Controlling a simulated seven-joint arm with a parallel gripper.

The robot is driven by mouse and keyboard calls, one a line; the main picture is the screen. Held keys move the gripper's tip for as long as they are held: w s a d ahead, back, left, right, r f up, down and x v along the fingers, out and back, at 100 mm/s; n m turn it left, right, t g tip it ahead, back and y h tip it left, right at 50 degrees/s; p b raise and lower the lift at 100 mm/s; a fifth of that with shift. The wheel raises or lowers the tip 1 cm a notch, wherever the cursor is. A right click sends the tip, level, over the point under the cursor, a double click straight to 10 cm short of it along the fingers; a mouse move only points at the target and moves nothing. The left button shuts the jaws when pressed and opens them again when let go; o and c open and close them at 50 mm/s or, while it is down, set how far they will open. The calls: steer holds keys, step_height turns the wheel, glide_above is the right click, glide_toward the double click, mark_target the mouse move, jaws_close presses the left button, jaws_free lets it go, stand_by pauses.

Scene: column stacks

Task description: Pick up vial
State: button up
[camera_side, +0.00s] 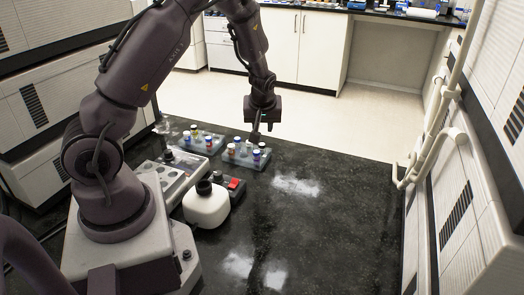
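Several small vials stand upright in two low trays on the black bench.
A white rounded device (206,206) and a red-and-black box (231,187) stand in front of the trays. A grey panel device (168,177) is left of them. The bench (320,225) is clear at the right. White pipes (408,170) run along the right wall.

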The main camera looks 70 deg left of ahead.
mark_target(262, 144)
steer(key=x, duration=1)
steer(key=shift+a, duration=0.1)
jaws_close()
